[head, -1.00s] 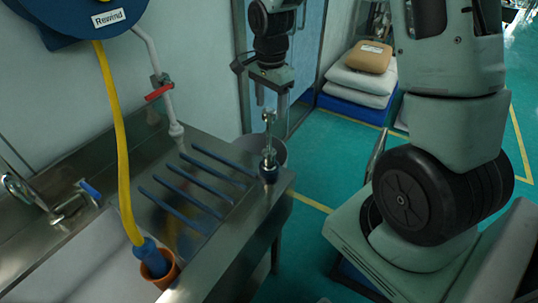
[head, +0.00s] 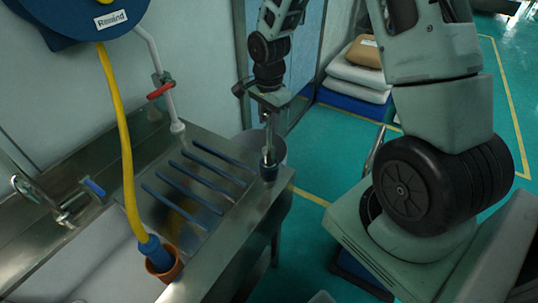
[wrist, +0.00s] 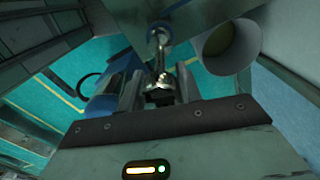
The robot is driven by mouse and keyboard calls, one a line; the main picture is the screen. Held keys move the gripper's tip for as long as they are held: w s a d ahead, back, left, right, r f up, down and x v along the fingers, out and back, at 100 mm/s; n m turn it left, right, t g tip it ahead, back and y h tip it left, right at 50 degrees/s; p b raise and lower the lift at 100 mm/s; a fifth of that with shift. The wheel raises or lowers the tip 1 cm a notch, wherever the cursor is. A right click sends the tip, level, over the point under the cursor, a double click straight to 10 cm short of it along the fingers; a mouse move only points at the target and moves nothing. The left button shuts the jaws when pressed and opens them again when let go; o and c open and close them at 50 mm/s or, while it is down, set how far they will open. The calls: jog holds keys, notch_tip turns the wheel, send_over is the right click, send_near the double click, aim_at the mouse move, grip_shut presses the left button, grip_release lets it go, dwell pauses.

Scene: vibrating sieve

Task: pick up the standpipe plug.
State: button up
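The standpipe plug (head: 269,160) stands upright at the right front corner of the steel sink's drainboard. It has a shiny metal shaft and a dark blue base. In the wrist view the metal plug (wrist: 159,42) runs up between the two fingers. My gripper (head: 268,112) is directly above it, pointing down, with its fingers around the plug's upper part. In the wrist view my gripper (wrist: 159,88) is open, with a finger on each side of the plug and small gaps showing. The plug's top is hidden by my gripper in the head view.
Dark blue bars (head: 195,180) lie on the steel drainboard (head: 225,238) left of the plug. A yellow hose (head: 124,150) hangs into an orange cup (head: 166,273). A pale bin (wrist: 230,45) stands on the floor beyond the corner. Stacked sacks (head: 357,75) lie behind.

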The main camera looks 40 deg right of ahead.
grip_shut()
jog(key=shift+w+r, duration=0.1)
jog(key=shift+r, duration=0.1)
notch_tip(320, 180, up, 9)
jog(key=b, duration=0.2)
jog(key=shift+f+b, duration=0.15)
jog(key=shift+b, duration=0.2)
jog(key=shift+r, duration=0.5)
dwell(0.4)
